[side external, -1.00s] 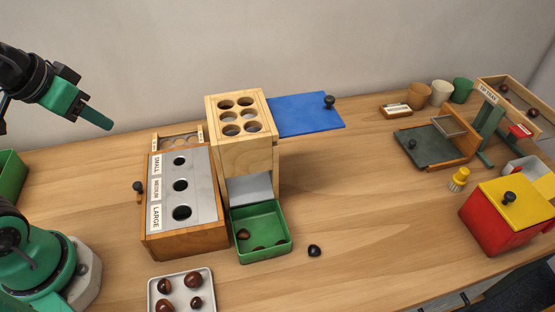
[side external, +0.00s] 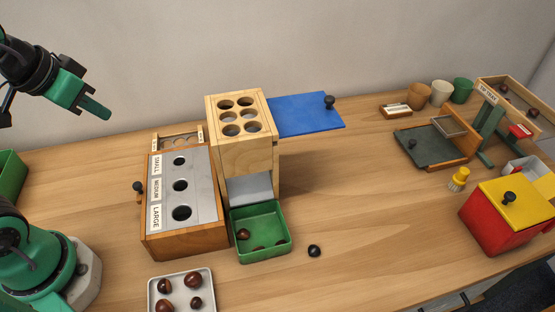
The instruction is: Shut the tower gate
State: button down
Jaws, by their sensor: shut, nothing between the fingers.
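The wooden tower (side external: 262,162) stands in the middle of the table, with several round holes in its top. The blue gate (side external: 300,113) is a flat plate with a black knob (side external: 330,102). It sticks out to the right of the tower, pulled well clear of the holes. A grey chute (side external: 250,187) slopes from the tower into a green tray (side external: 263,231) that holds a few chestnuts. My gripper (side external: 103,113) is shut and empty, high at the upper left, far from the gate and touching nothing.
A wooden sizing box (side external: 187,236) with a metal top stands left of the tower. A white tray of chestnuts (side external: 181,287) is in front. A dark chestnut (side external: 314,251) lies loose on the table. A red box with a yellow lid (side external: 510,213) stands at right.

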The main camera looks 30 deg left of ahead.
jog(key=w+d+r+m, duration=0.2)
jog(key=w+d+r, duration=0.25)
jog(key=w, duration=0.45)
jog(key=m+t+h, duration=0.2)
jog(key=m+h, duration=0.2)
jog(key=m, duration=0.1)
send_over(332, 97)
jog(key=s+a, duration=0.1)
jog(key=s, duration=0.1)
jog(key=shift+s+a+r, duration=0.1)
jog(key=shift+a+r, duration=0.1)
jog(key=shift+r, duration=0.15)
jog(key=shift+w+d+f, duration=0.25)
jog(key=shift+w+f, duration=0.15)
jog(key=shift+f, duration=0.95)
jog(key=shift+w+d+f, duration=0.3)
jog(key=shift+w+f, duration=0.05)
jog(key=shift+f, duration=1.05)
jog(key=shift+w+d+f, duration=0.25)
jog(key=shift+w+f, duration=0.15)
jog(key=shift+f, duration=0.95)
